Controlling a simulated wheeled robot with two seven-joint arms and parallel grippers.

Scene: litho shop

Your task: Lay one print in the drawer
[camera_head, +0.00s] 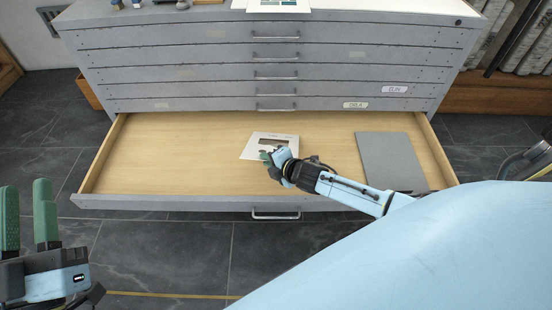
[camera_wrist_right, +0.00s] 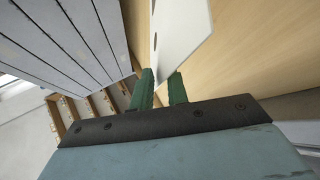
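The open drawer (camera_head: 220,190) has a bare wooden floor and fills the middle of the head view. In the right wrist view the print (camera_wrist_right: 182,35) is a white sheet whose near corner reaches the right gripper's green fingers (camera_wrist_right: 162,88). A gap shows between those fingers; whether they touch the sheet is unclear. My left gripper (camera_head: 30,218) is open and empty at the far left, outside the drawer.
A grey flat board (camera_head: 391,161) lies in the drawer's right part. The grey cabinet (camera_head: 200,50) stands behind, its upper drawers shut, with another sheet (camera_head: 278,4) on top. The drawer's left part is clear.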

